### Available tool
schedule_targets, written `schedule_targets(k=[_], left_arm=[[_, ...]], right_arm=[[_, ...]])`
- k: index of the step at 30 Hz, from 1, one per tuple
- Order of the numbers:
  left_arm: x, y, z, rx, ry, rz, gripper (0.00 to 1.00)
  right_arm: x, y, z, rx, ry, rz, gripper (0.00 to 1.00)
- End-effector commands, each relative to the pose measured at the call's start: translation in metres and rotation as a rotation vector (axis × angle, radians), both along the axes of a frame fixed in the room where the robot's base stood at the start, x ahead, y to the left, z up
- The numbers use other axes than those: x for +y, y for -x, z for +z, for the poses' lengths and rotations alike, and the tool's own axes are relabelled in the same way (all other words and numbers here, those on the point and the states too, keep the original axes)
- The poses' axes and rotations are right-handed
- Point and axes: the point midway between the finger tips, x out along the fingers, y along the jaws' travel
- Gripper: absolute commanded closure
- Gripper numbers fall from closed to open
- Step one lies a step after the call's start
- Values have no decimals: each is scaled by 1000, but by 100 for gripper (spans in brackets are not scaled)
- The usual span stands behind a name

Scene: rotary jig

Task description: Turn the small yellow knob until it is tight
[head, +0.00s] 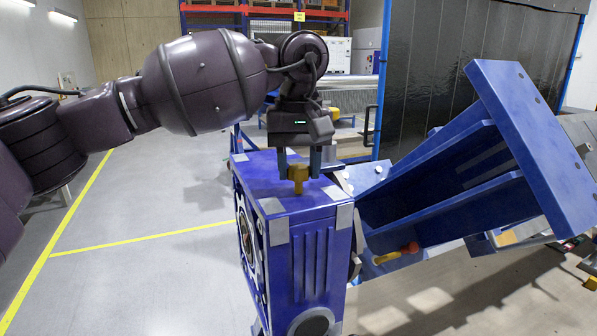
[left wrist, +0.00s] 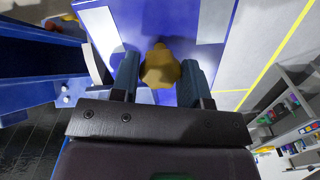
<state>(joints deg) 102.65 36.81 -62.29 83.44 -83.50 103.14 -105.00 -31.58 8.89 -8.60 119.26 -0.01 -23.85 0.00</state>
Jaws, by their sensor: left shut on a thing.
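The small yellow knob (head: 298,174) stands on top of the blue housing of the jig (head: 318,250). My left gripper (head: 299,166) points down from above, with one finger on each side of the knob. In the left wrist view the lobed knob (left wrist: 161,68) sits between the two fingers of the left gripper (left wrist: 160,80), which is shut on it. The knob's lower part is partly hidden in the wrist view. My right gripper is not in view.
A large tilted blue bracket (head: 530,150) rises at the right of the housing. An orange-yellow handle (head: 395,254) sits low beneath it. A black screen (head: 440,80) stands behind. The floor (head: 150,270) at the left is open, with yellow lines.

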Motion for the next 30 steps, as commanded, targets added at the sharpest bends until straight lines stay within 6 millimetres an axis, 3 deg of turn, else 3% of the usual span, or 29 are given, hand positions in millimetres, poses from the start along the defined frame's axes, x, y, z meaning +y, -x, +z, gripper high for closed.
schedule_targets(k=[15, 30], left_arm=[[0, -1, 1, -5, 3, -344, 82], [0, 0, 4, -8, 2, -412, 82]], right_arm=[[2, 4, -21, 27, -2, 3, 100], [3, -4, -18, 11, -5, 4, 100]])
